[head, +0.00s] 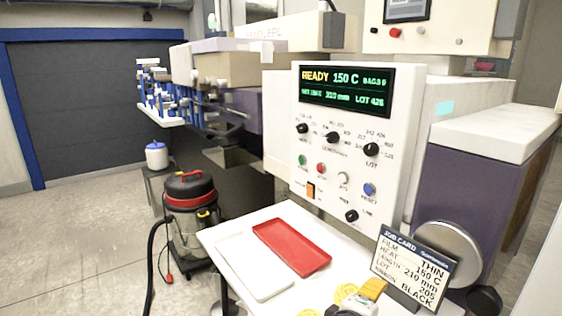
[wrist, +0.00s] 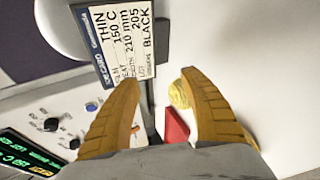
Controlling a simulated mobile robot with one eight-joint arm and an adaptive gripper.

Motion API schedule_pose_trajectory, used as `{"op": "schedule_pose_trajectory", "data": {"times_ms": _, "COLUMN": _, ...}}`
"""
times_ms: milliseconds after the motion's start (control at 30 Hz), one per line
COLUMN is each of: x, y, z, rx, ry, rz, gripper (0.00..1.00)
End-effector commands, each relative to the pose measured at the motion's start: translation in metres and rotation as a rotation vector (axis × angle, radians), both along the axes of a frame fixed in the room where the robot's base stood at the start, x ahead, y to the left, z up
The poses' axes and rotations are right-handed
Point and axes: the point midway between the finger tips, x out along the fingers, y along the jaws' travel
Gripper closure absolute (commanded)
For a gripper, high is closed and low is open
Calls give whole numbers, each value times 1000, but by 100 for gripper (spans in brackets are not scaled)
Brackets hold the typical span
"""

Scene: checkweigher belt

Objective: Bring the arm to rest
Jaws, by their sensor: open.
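My gripper (wrist: 160,78) shows in the wrist view as two ribbed yellow-orange fingers, spread apart with nothing between their tips. In the head view, a yellow and grey part that looks like my gripper (head: 370,290) shows at the bottom, above the white table and in front of the job card. Most of my arm is out of view. The job card (head: 412,267) stands tilted at the table's right side; in the wrist view the card (wrist: 118,45) lies beyond the fingertips. A yellow round object (wrist: 180,93) is partly hidden behind the right finger.
A white control panel (head: 345,185) with knobs, buttons and a lit READY 150 C display stands behind the table (head: 215,232). A red tray (head: 291,247) and a white tray (head: 252,268) lie on the table. A vacuum cleaner (head: 190,215) stands on the floor left.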

Motion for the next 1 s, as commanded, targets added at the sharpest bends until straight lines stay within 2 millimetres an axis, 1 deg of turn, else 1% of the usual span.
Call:
{"op": "schedule_pose_trajectory", "data": {"times_ms": 33, "x": -5, "y": -9, "z": -5, "rx": 65, "ry": 16, "rz": -30, "gripper": 48}}
{"op": "schedule_pose_trajectory", "data": {"times_ms": 100, "x": -14, "y": -17, "z": -14, "rx": 178, "ry": 38, "rz": -75, "gripper": 48}}
{"op": "schedule_pose_trajectory", "data": {"times_ms": 167, "x": -23, "y": -23, "z": -21, "rx": 291, "ry": 52, "rz": -123, "gripper": 48}}
{"op": "schedule_pose_trajectory", "data": {"times_ms": 233, "x": -37, "y": -27, "z": -28, "rx": 450, "ry": 63, "rz": -190, "gripper": 48}}
{"op": "schedule_pose_trajectory", "data": {"times_ms": 300, "x": -52, "y": -28, "z": -32, "rx": 634, "ry": 61, "rz": -271, "gripper": 48}}
{"op": "schedule_pose_trajectory", "data": {"times_ms": 367, "x": -64, "y": -26, "z": -32, "rx": 798, "ry": 48, "rz": -342, "gripper": 48}}
{"op": "schedule_pose_trajectory", "data": {"times_ms": 400, "x": -70, "y": -23, "z": -30, "rx": 894, "ry": 36, "rz": -385, "gripper": 48}}
{"op": "schedule_pose_trajectory", "data": {"times_ms": 500, "x": -80, "y": -16, "z": -24, "rx": 1082, "ry": 1, "rz": -465, "gripper": 48}}
{"op": "schedule_pose_trajectory", "data": {"times_ms": 600, "x": -84, "y": -11, "z": -18, "rx": 1187, "ry": -22, "rz": -507, "gripper": 48}}
{"op": "schedule_pose_trajectory", "data": {"times_ms": 667, "x": -85, "y": -9, "z": -16, "rx": 1215, "ry": -28, "rz": -518, "gripper": 48}}
{"op": "schedule_pose_trajectory", "data": {"times_ms": 1000, "x": -84, "y": -8, "z": -16, "rx": 1224, "ry": -28, "rz": -519, "gripper": 48}}
